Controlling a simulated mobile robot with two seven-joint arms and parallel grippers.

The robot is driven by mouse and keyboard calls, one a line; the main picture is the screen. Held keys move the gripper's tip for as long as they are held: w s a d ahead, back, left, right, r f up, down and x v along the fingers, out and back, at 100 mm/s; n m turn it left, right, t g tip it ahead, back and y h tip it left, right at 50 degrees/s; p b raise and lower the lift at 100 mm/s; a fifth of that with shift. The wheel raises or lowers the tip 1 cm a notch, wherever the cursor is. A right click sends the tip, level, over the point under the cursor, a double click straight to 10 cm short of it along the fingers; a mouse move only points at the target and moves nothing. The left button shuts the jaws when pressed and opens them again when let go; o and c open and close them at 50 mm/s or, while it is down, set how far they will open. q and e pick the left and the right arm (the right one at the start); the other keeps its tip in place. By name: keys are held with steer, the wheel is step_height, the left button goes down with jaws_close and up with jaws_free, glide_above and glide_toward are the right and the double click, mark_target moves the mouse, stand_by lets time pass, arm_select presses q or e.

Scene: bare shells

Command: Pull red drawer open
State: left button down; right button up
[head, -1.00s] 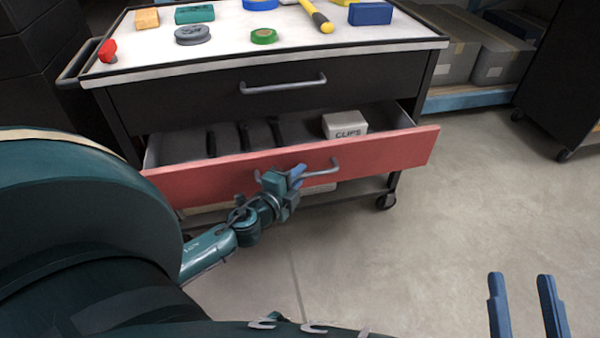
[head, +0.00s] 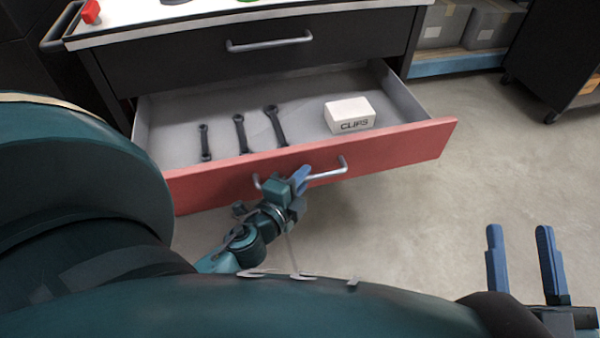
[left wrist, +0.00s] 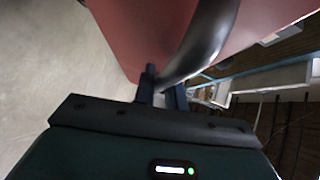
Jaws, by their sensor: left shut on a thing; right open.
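The red drawer (head: 400,148) stands well out of the black tool cart, its grey inside showing from above. Its metal handle (head: 330,171) runs along the red front. My left gripper (head: 297,182) is shut on the handle near its middle. The left wrist view shows the handle (left wrist: 205,40) passing between the fingers (left wrist: 163,90), with the red front (left wrist: 135,30) close behind. My right gripper (head: 523,262) is open and empty at the lower right, over the floor and away from the cart.
In the drawer lie a white box marked CLIPS (head: 350,115) and several dark wrenches (head: 241,133). A black upper drawer (head: 180,62) with its own handle is closed above. The floor right of the drawer is clear.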

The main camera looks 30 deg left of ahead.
steer(key=shift+r, duration=0.15)
arm_select(q)
steer(key=c, duration=1.5)
jaws_free()
steer(key=shift+o, duration=0.2)
steer(key=shift+s, duration=0.25)
steer(key=s+r+b, duration=0.1)
steer(key=s+b, duration=0.1)
steer(key=s, duration=0.5)
steer(key=shift+d+b, duration=0.3)
steer(key=shift+b, duration=0.1)
arm_select(e)
steer(key=shift+w+d+r+n+t+y, duration=0.15)
steer(key=shift+r+n+t+y, duration=0.15)
steer(key=shift+r+n+y, duration=0.55)
steer(key=shift+w+d+r+n+t+y, duration=0.15)
steer(key=shift+r+n+t+y, duration=0.15)
steer(key=shift+r+n+y, duration=0.5)
arm_select(q)
steer(key=shift+r, duration=0.1)
arm_select(e)
steer(key=shift+a, duration=0.1)
